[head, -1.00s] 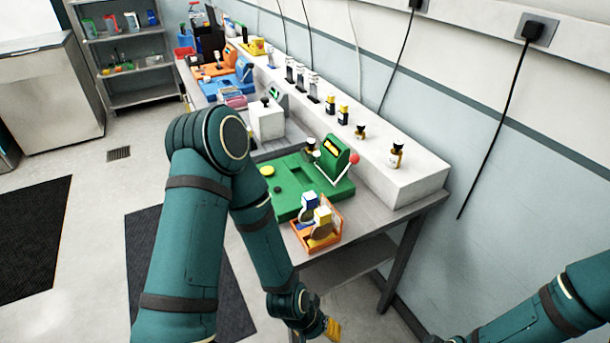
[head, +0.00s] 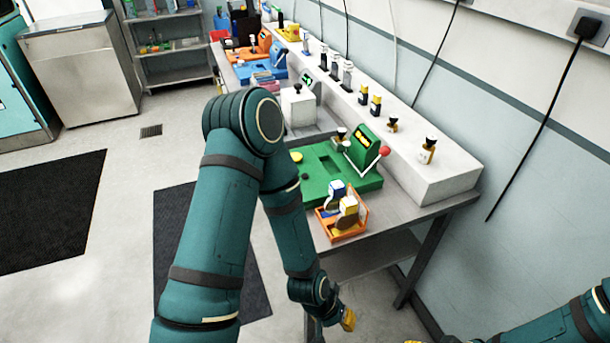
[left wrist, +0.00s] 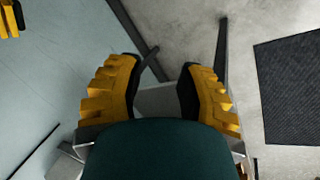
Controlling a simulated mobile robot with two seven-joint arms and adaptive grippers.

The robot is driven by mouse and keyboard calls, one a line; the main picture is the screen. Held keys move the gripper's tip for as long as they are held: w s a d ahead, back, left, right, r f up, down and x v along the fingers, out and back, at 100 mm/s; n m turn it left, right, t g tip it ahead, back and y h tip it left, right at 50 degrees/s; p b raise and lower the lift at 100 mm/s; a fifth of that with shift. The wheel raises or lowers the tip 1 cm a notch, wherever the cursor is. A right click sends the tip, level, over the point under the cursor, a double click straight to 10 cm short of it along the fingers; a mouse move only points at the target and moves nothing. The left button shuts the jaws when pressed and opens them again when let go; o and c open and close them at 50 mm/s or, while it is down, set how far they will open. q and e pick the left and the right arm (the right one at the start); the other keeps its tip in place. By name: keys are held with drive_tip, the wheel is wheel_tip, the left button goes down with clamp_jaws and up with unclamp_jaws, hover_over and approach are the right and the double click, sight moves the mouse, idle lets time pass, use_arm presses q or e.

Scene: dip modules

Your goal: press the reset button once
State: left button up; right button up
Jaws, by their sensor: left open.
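A green module (head: 335,187) lies on the near part of the bench, with a yellow round button (head: 296,157), a small dark round button (head: 304,177) and a red-knobbed lever (head: 385,151). No label shows which button is the reset. My left gripper (head: 347,318) hangs low beside the near end of the bench, apart from the module. In the left wrist view its yellow fingers (left wrist: 158,88) are spread with nothing between them. Only a yellow bit of my right gripper (head: 414,341) shows at the bottom edge; its jaws are cut off.
An orange tray (head: 345,236) with blue and yellow-topped parts stands at the bench's near end (head: 400,222). Behind the module runs a white ledge (head: 440,185) with several small bottles. White, blue and orange modules stand farther back. Open floor lies left.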

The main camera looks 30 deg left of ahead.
use_arm(q)
clamp_jaws()
idle(1.0)
